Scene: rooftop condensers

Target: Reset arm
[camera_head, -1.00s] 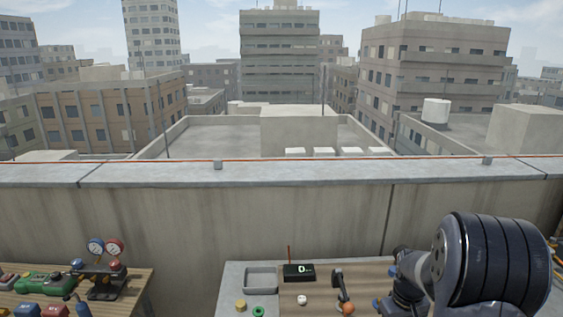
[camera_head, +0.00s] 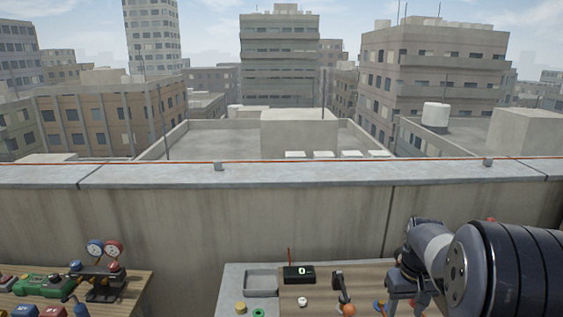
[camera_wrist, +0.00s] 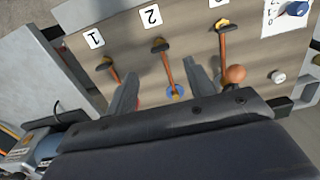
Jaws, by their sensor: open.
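My gripper (camera_wrist: 162,72) is open in the wrist view, with its two grey fingers spread apart over a wooden panel (camera_wrist: 195,50). Nothing is held between them. Another capped lever (camera_wrist: 113,75) is by the label 1, left of the fingers. A third lever (camera_wrist: 223,42) is right of them, with an orange ball (camera_wrist: 236,74) near its lower end. In the head view my arm is at the right and the fingers are not clear.
A left bench holds red and blue gauges (camera_head: 105,249). A concrete parapet (camera_head: 200,225) stands behind.

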